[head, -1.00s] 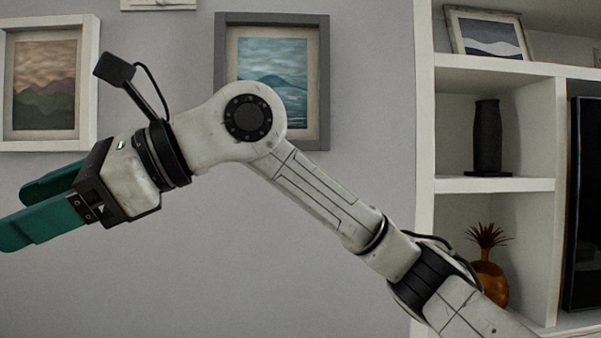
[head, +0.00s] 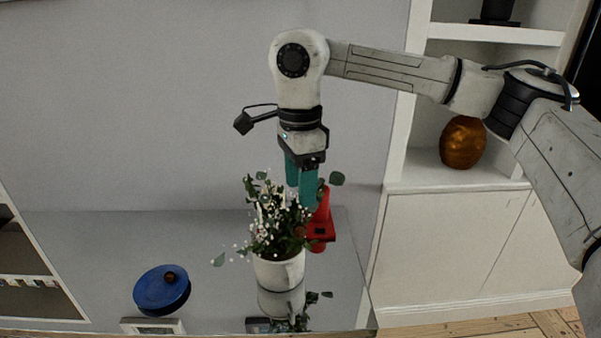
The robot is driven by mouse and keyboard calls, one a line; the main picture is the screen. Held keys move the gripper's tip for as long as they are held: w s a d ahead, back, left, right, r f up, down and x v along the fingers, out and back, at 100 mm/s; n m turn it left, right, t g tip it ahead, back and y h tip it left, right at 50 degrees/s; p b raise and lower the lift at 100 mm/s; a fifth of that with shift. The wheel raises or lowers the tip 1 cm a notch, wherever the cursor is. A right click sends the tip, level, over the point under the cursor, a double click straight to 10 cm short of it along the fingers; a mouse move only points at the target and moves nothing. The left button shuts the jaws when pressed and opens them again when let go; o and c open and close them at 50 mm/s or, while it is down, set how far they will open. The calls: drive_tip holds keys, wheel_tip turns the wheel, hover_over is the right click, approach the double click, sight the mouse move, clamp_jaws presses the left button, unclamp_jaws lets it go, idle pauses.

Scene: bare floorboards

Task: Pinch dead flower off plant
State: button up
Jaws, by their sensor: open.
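The plant (head: 268,225) stands in a white pot (head: 279,272) on a reflective tabletop. It has green leaves and many small white blossoms. A small brownish bloom shows among the leaves near my fingertips, but it is too small to tell whether it is the dead flower. My gripper (head: 302,190) points straight down at the right upper part of the plant, its green fingers open and overlapping the foliage in the picture. I cannot tell whether the fingers touch any stem. Nothing shows held between them.
A red object (head: 321,222) stands right behind the plant, partly hidden. A blue round lidded object (head: 161,290) sits at the table's left, near a small framed item (head: 152,326). White shelving with a copper vase (head: 462,143) is at right. Tabletop between blue object and pot is clear.

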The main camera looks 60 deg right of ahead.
sight(300, 227)
wheel_tip(300, 227, down, 9)
drive_tip(key=shift+f+p, duration=0.1)
drive_tip(key=shift+p, duration=0.3)
drive_tip(key=shift+c, duration=0.3)
clamp_jaws()
idle(0.5)
